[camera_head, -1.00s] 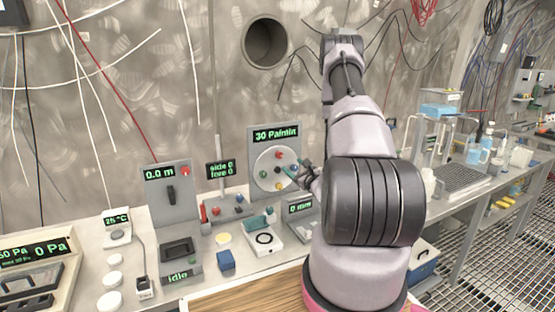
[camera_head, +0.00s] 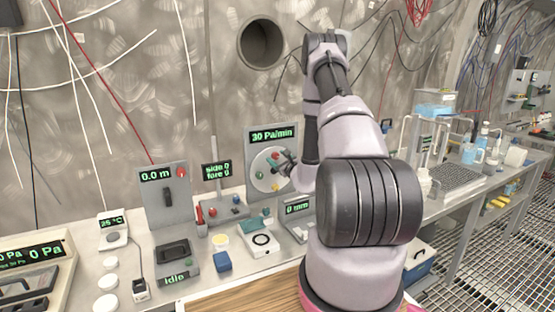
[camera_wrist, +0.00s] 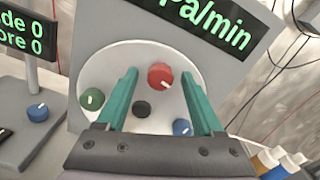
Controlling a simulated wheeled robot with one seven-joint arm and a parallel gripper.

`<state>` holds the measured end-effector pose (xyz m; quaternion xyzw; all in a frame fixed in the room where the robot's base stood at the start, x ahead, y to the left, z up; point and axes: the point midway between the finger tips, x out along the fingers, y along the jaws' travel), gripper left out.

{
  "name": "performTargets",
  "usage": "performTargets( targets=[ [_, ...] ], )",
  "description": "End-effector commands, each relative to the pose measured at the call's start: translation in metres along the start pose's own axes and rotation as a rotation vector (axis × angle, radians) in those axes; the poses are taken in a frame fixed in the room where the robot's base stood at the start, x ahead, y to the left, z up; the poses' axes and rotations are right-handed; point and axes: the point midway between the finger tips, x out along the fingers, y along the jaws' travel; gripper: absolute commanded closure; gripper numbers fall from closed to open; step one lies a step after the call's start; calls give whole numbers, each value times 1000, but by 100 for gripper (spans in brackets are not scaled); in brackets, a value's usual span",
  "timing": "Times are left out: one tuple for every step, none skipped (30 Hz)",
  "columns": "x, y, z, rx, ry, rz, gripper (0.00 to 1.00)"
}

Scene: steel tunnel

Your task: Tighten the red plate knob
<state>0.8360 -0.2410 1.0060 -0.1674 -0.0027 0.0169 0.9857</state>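The red plate knob (camera_wrist: 160,76) is round with a white mark and sits at the top of a white round plate (camera_wrist: 100,75) on a grey panel. The plate also shows in the head view (camera_head: 259,163). A green knob (camera_wrist: 92,99), a blue knob (camera_wrist: 182,127) and a black centre piece (camera_wrist: 141,109) are on the same plate. My gripper (camera_wrist: 159,73) is open, with its two teal fingers apart and pointing at the plate. The red knob shows between the fingertips. I cannot tell how far the tips are from it. My gripper also shows in front of the plate in the head view (camera_head: 281,164).
The panel's display (camera_head: 271,134) reads 30 Pa/min. To its left stand a panel with a 0.0 m display (camera_head: 157,176) and a small side/fore display (camera_head: 216,171). A blue block (camera_head: 223,262) lies on the bench. Cables hang on the wall.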

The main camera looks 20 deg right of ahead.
Motion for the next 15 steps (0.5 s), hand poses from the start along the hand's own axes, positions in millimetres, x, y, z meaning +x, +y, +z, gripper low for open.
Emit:
performTargets(
  targets=[
    [0,0,0,0,0,0,50],
    [0,0,0,0,0,0,61],
    [0,0,0,0,0,0,77],
    [0,0,0,0,0,0,88],
    [0,0,0,0,0,0,100],
    [0,0,0,0,0,0,100],
    [0,0,0,0,0,0,100],
    [0,0,0,0,0,0,100],
    [0,0,0,1,0,0,100],
    [0,0,0,2,0,0,100],
    [0,0,0,5,0,0,100],
    [0,0,0,9,0,0,100],
    [0,0,0,14,0,0,100],
    [0,0,0,20,0,0,100],
    [0,0,0,32,0,0,100]
  ],
)
